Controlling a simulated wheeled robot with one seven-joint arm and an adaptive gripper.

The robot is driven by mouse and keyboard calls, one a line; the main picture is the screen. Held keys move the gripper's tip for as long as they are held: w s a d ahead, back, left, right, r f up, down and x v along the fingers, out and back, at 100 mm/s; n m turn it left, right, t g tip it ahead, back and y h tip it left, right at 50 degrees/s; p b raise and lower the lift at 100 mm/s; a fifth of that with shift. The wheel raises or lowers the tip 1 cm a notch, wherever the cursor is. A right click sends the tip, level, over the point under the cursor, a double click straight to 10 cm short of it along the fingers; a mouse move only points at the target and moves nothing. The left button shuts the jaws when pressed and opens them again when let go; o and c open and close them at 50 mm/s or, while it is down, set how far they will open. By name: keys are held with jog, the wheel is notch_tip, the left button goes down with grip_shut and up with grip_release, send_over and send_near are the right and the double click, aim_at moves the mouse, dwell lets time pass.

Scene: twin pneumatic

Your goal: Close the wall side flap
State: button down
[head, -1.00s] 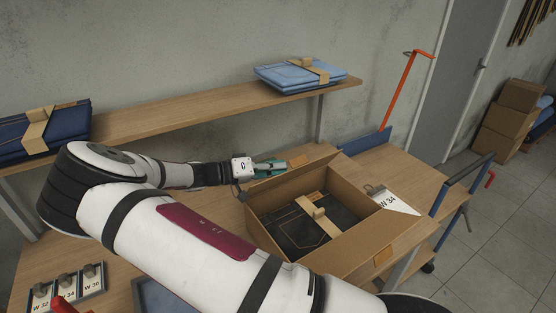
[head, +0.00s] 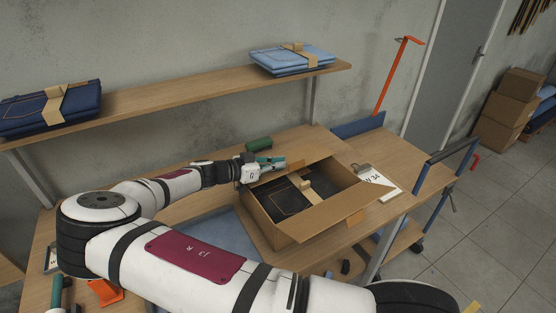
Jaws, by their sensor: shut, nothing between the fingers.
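An open cardboard box (head: 277,225) sits on the wooden table, with a dark folded garment (head: 290,198) bound by a tan band (head: 308,187) inside. The near flap (head: 340,214) is folded outward and slopes down. At the box's wall side, a tan strip of cardboard (head: 297,165) shows just right of my gripper; it looks like part of the wall side flap, mostly hidden. My gripper (head: 281,162) is shut and empty at the box's far left corner. I cannot tell whether it touches the flap.
A clipboard marked W 34 (head: 376,180) lies right of the box. A green object (head: 259,144) lies behind my gripper. A wooden shelf (head: 190,97) with folded blue garments (head: 292,58) runs along the wall above.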

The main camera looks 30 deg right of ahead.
jog(key=shift+s+f, duration=0.2)
jog(key=shift+f, duration=0.35)
jog(key=shift+a, duration=0.15)
